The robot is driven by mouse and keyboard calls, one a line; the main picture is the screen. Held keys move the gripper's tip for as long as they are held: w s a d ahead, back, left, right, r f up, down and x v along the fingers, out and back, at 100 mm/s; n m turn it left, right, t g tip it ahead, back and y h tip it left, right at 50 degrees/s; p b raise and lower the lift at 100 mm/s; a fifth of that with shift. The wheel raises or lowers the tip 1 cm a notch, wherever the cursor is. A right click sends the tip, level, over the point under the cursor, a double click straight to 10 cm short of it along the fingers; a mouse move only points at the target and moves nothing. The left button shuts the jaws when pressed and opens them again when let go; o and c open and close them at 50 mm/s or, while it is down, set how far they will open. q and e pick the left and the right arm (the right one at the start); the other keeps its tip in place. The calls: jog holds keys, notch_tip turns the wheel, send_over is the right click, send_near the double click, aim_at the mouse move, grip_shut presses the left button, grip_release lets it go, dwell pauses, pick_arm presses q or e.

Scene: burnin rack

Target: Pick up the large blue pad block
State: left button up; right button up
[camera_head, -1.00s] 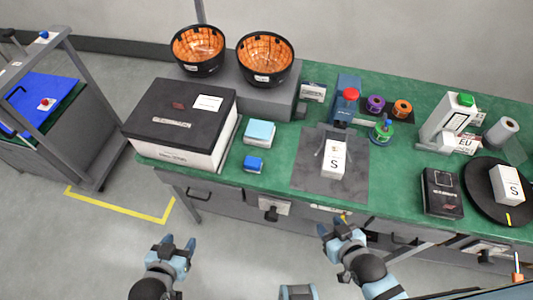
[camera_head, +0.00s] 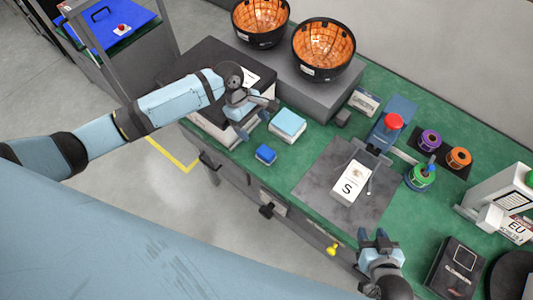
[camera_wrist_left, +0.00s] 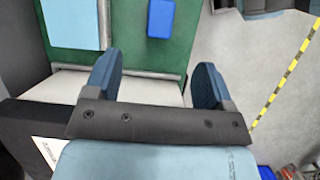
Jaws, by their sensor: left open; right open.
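The large blue pad block (camera_head: 289,123) is light blue with a white base and lies on the green bench mat, right of the large black-topped box. It also shows at the upper left of the left wrist view (camera_wrist_left: 75,22). A smaller, darker blue block (camera_head: 265,154) lies in front of it and shows in the left wrist view (camera_wrist_left: 161,18). My left gripper (camera_head: 254,125) is open and empty, above the box's right edge, just left of the large pad and apart from it. My right gripper (camera_head: 373,240) is open and empty at the bench's front edge.
The black-topped box (camera_head: 205,62) stands partly behind my left arm. Two orange-lined bowls (camera_head: 325,48) sit on a grey riser (camera_head: 300,85). A grey mat (camera_head: 330,195) with a white S box (camera_head: 352,183) lies to the right of the pads.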

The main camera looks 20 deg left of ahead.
aim_at(265, 150)
pick_arm(q)
jog(key=shift+n, duration=0.3)
jog(key=x, duration=0.6)
jog(key=p+x, duration=0.1)
jog(key=x, duration=0.6)
jog(key=shift+a, duration=0.25)
jog(key=c, duration=1)
